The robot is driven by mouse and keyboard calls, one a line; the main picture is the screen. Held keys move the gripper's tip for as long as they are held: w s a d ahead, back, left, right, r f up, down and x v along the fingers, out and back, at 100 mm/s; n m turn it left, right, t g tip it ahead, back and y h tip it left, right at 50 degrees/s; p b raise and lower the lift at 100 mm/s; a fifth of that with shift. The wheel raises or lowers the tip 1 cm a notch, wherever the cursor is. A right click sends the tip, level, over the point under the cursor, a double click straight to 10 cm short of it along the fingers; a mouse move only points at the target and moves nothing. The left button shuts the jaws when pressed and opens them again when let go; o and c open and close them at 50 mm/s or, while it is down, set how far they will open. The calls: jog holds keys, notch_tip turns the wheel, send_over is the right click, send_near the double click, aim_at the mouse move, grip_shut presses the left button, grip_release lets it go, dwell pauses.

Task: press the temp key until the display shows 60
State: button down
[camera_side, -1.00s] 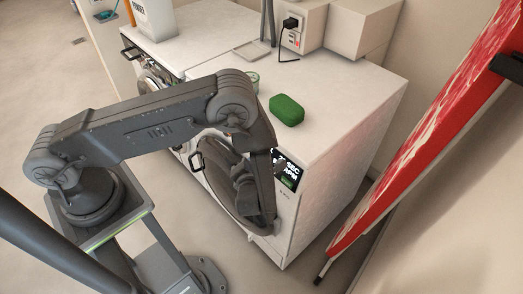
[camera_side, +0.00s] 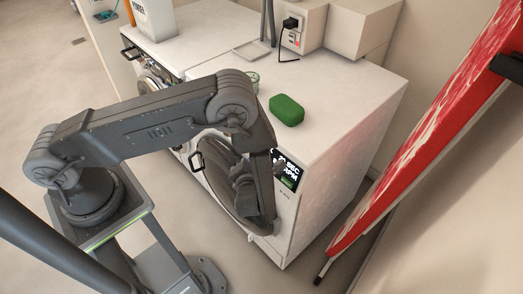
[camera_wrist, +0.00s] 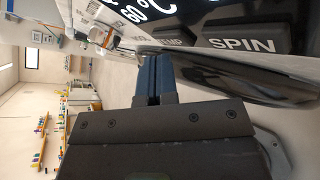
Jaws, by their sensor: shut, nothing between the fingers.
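The washer's dark display (camera_side: 287,168) shows in the side view, partly behind my arm, with its temperature figures too small to read. In the wrist view the display (camera_wrist: 130,12) is cut off by the top edge; tilted characters there look like "60" and part of "°C". The temp key (camera_wrist: 172,36) is a dark key under the display, with its label partly covered. My gripper (camera_wrist: 153,58) is shut and empty, its blue fingertips at the lower edge of the temp key. I cannot tell whether they touch it. The fingertips are hidden in the side view.
The spin key (camera_wrist: 243,42) sits right beside the temp key. The round washer door (camera_side: 225,180) lies behind my arm. A red ironing board (camera_side: 425,130) leans at the right.

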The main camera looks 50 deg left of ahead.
jog(key=shift+s, duration=0.25)
jog(key=shift+r, duration=0.1)
jog(key=shift+s+r, duration=0.25)
jog(key=shift+s, duration=0.7)
jog(key=shift+s+r, duration=0.2)
jog(key=shift+s, duration=0.8)
jog(key=shift+s+r, duration=0.25)
jog(key=shift+s, duration=0.7)
jog(key=shift+r, duration=0.1)
jog(key=s+r+m+g+h, duration=0.1)
jog(key=s+r+m+h, duration=0.2)
jog(key=r+m, duration=0.8)
jog(key=s+r+m+g+h, duration=0.1)
jog(key=s+r+m+h, duration=0.3)
jog(key=r+m, duration=0.8)
jog(key=s+r+m+g+h, duration=0.2)
jog(key=s+r+m+h, duration=0.1)
jog(key=r+m, duration=0.8)
jog(key=shift+s+a+r+m+h, duration=0.45)
jog(key=shift+s+m, duration=0.2)
jog(key=shift+m, duration=0.35)
